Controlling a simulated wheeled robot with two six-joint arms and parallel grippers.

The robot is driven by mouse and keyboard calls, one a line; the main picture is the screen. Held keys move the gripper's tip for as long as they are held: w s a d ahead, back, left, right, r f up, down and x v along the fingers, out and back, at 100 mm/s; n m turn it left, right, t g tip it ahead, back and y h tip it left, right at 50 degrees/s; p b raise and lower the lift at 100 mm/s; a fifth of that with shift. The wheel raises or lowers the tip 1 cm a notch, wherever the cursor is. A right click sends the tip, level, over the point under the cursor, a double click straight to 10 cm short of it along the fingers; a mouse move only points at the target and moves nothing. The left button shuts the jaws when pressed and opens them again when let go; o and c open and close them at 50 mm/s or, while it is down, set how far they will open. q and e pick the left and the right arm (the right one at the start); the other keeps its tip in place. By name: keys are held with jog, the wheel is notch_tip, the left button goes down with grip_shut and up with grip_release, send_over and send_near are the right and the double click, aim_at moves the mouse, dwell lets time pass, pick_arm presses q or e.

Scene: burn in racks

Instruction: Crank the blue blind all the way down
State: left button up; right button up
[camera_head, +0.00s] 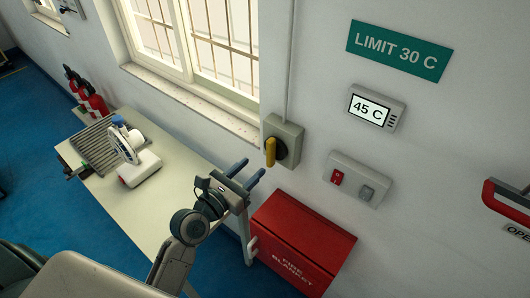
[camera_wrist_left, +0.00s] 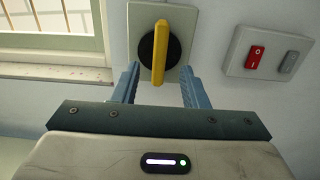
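No blue blind and no crank that I can identify show in either view; the barred window (camera_head: 226,45) has bare glass. A yellow handle (camera_head: 270,152) points straight down on a black round dial in a grey wall box (camera_head: 291,131), right of the window. The handle also shows upright in the left wrist view (camera_wrist_left: 160,40). My right gripper is out of view.
A red fire blanket box (camera_head: 303,242) is on the right below my left gripper. A red and grey switch panel (camera_head: 356,180), a 45 C display (camera_head: 375,108) and a LIMIT 30 C sign (camera_head: 398,51) are on the wall. A table (camera_head: 165,195) carries a white device (camera_head: 133,155).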

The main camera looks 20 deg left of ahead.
aim_at(268, 153)
pick_arm(q)
jog(key=p+x, duration=0.1)
jog(key=x, duration=0.5)
jog(key=shift+w+d, duration=0.15)
jog(key=shift+w, duration=0.25)
grip_shut()
